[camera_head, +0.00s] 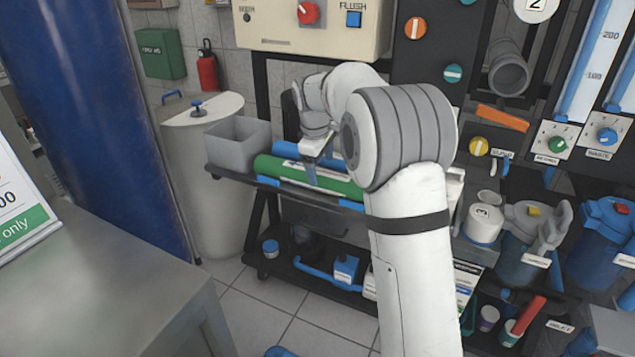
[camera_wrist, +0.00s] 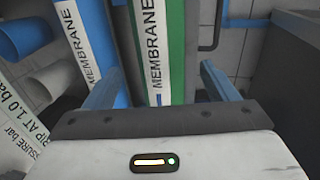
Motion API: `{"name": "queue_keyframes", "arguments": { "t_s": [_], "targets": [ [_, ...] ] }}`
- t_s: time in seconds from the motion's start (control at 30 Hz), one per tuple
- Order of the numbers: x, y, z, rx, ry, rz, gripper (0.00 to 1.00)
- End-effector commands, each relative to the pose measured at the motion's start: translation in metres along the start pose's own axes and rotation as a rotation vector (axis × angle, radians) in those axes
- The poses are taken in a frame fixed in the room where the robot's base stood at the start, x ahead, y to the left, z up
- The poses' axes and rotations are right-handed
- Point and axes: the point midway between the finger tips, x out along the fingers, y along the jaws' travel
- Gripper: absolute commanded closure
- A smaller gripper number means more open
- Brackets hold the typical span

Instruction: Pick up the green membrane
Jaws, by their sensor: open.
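The green membrane (camera_head: 320,181) is a long green cylinder lying on the dark rack shelf. In the wrist view the green membrane (camera_wrist: 176,65) carries a white label reading MEMBRANE and lies between my gripper's two blue fingers. My gripper (camera_head: 312,170) is over the green membrane, its fingers pointing down at it. In the wrist view my gripper (camera_wrist: 160,90) is open, with one finger on each side of the tube. I cannot tell whether the fingers touch it. A blue membrane (camera_head: 287,150) lies parallel behind the green one; it also shows in the wrist view (camera_wrist: 90,40).
A grey open bin (camera_head: 238,145) stands at the shelf's left end, beside a white lidded drum (camera_head: 203,160). A blue column (camera_head: 100,110) and a grey counter (camera_head: 120,280) are at the left. White pot 3 (camera_head: 484,222) and filter housings (camera_head: 600,240) crowd the right.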

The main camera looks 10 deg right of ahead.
Motion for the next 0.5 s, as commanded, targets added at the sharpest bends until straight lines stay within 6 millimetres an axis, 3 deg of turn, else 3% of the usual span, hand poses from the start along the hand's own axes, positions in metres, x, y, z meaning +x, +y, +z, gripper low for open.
{"name": "queue_keyframes", "arguments": {
  "t_s": [0.23, 0.5],
  "targets": [
    [0.039, -0.004, -0.002, 0.002, -0.002, -0.001, 0.21],
    [0.041, -0.003, -0.002, 0.001, 0.0, 0.0, 0.22]
  ]
}}
